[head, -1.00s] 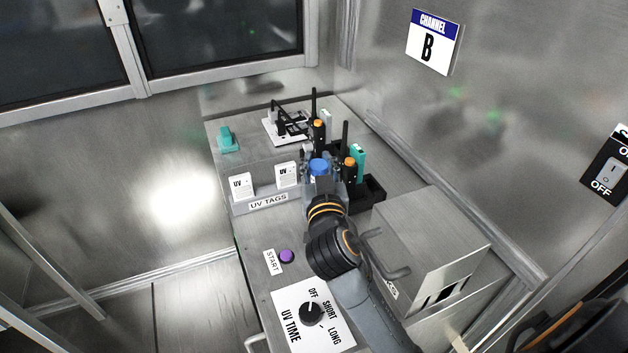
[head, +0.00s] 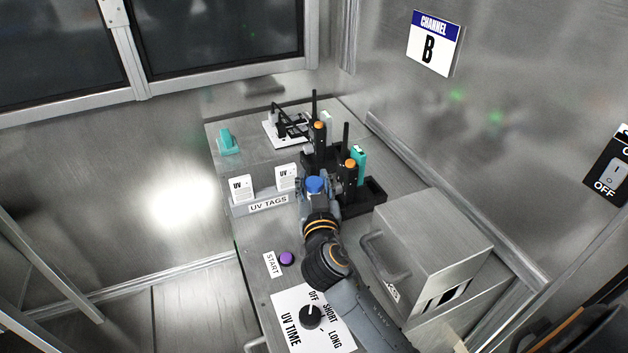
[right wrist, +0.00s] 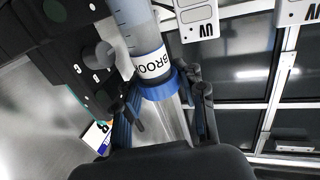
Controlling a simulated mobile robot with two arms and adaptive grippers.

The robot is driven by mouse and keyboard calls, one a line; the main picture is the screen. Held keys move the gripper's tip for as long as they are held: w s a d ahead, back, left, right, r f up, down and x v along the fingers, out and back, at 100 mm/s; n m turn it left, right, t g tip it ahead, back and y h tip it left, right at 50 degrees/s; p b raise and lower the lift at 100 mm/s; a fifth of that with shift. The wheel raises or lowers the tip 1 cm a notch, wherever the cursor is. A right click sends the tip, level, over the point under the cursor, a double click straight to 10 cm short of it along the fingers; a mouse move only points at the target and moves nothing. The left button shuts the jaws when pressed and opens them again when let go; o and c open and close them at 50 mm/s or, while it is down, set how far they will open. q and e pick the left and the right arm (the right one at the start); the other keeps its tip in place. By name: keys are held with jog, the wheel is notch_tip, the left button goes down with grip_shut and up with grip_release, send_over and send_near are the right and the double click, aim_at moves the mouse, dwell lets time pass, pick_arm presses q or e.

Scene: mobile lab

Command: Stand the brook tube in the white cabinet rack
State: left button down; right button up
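The brook tube has a clear body, a white label reading "BROO…" and a blue collar in the right wrist view (right wrist: 152,64). In the head view, its blue cap (head: 315,185) shows above my right gripper (head: 318,200). The right gripper's fingers (right wrist: 168,112) are on either side of the tube, which moves with them; the contact itself is hard to see. The tube is beside the black radios. I cannot make out a rack clearly marked as the white cabinet rack; a white plate with a black bracket (head: 272,131) stands at the back of the bench. My left gripper is not in view.
Black radios with orange knobs (head: 350,172) and a teal box (head: 359,160) stand in a black tray (head: 376,192). White UV tags (head: 242,187) are left. A metal box with a handle (head: 430,240) is right. A purple button (head: 286,258) and dial (head: 311,316) are in front.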

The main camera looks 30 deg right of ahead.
jog(key=shift+o, duration=0.9)
